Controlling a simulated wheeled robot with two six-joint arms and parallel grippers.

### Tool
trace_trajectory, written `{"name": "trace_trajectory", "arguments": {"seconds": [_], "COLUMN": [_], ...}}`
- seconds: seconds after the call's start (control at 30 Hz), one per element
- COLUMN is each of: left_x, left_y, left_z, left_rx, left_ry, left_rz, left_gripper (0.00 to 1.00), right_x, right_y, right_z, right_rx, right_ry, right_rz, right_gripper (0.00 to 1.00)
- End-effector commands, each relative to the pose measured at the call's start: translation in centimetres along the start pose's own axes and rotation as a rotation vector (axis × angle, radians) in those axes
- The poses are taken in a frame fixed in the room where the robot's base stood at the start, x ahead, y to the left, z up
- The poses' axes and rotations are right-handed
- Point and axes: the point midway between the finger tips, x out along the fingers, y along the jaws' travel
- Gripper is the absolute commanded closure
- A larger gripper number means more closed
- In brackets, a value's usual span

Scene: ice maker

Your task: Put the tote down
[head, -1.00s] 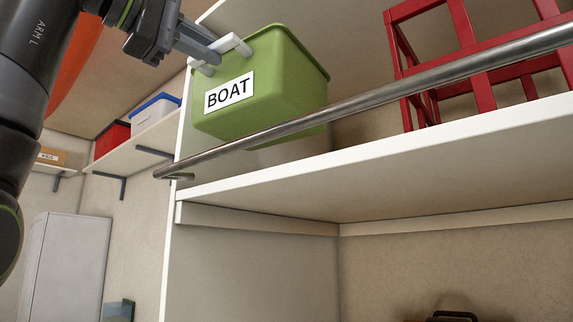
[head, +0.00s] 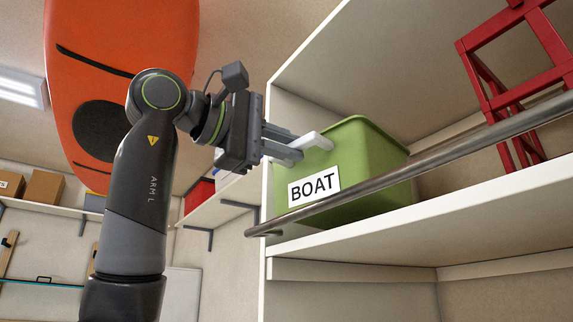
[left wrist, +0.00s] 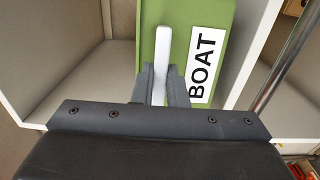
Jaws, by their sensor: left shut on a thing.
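The green tote (head: 360,160) with a white BOAT label (head: 313,187) is at the left end of a white shelf (head: 440,210), behind a metal rail. It looks about upright. Its lower part is partly hidden by the rail, and I cannot tell whether its base touches the shelf. My left gripper (head: 292,148) is shut on the tote's white handle (head: 317,141). In the left wrist view the fingers (left wrist: 166,88) close around the handle (left wrist: 162,55), with the green tote (left wrist: 185,15) behind it. My right gripper is not in view.
The metal rail (head: 440,155) runs along the shelf front. A red frame (head: 515,75) stands farther right on the shelf. The white side panel (head: 300,95) is close left of the tote. An orange board (head: 100,50) hangs at upper left.

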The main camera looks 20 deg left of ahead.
Motion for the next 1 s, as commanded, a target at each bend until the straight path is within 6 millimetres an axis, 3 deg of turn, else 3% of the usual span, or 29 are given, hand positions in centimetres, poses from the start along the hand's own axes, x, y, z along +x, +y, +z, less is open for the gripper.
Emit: {"name": "trace_trajectory", "arguments": {"seconds": [0.3, 0.77, 0.8, 0.97, 1.0], "left_x": [0.0, -0.1, 0.0, 0.0, 0.0], "left_y": [-2.9, -3.6, -3.8, -3.7, -3.7], "left_z": [-0.1, 0.0, 0.0, 0.0, 0.0], "left_rx": [0.0, 0.001, 0.0, 0.0, 0.0], "left_ry": [0.001, 0.0, 0.0, 0.0, 0.0], "left_rz": [0.002, 0.001, -0.001, -0.001, -0.001], "left_gripper": [1.0, 1.0, 0.86, 0.66, 0.66], "right_x": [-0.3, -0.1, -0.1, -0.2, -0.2], "right_y": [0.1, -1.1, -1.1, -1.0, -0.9], "right_z": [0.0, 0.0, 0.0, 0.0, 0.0], "right_rx": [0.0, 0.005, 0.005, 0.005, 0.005], "right_ry": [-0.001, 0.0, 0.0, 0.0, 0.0], "right_rz": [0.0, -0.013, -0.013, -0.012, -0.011], "right_gripper": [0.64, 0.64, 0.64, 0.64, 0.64]}}
